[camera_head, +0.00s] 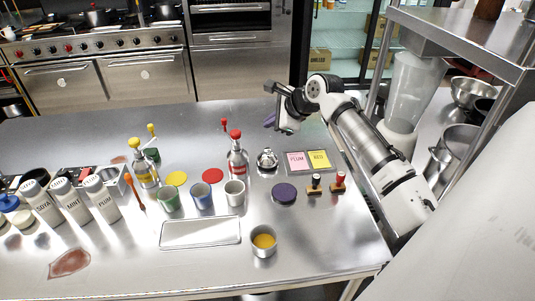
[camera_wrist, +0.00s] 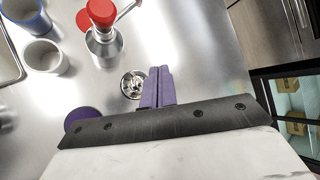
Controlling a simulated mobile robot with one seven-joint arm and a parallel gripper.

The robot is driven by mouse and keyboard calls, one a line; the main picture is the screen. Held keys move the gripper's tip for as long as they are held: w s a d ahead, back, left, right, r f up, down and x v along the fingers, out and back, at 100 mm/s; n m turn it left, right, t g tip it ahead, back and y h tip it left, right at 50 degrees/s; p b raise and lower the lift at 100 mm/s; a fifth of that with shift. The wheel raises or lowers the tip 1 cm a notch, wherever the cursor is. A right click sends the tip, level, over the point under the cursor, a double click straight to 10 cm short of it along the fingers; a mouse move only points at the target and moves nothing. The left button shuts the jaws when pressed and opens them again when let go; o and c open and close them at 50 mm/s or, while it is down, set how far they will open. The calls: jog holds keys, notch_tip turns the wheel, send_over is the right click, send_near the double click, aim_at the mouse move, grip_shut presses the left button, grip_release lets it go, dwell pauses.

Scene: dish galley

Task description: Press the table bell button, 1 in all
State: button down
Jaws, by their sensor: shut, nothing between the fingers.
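The table bell (camera_head: 267,158) is a small silver dome on the steel table, right of the red-capped bottle. In the wrist view the bell (camera_wrist: 132,84) shows just left of my fingertips. My gripper (camera_head: 270,121) is above and behind the bell in the head view, apart from it. In the wrist view my gripper (camera_wrist: 160,72) has its purple fingers together with nothing between them. The fingers hide no more than the bell's right edge.
A red-capped bottle (camera_head: 237,160) with a crank stands left of the bell. Pink and yellow cards (camera_head: 318,160) lie to its right. A dark purple disc (camera_head: 284,193), cups (camera_head: 235,193) and two small stamps (camera_head: 338,182) are nearer the front. A steel shelf stands at the right.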

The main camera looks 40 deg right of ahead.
jog(key=b, duration=0.3)
send_over(268, 150)
jog(key=f, duration=0.4)
jog(key=shift+s+d+f, duration=0.2)
jog(key=shift+s+d, duration=0.05)
jog(key=shift+s, duration=0.05)
jog(key=shift+f, duration=0.85)
jog(key=shift+f, duration=0.25)
dwell(0.5)
jog(key=shift+f, duration=0.2)
jog(key=shift+f, duration=0.5)
dwell(0.6)
dwell(0.3)
jog(key=shift+r+p, duration=0.95)
jog(key=shift+p, duration=0.1)
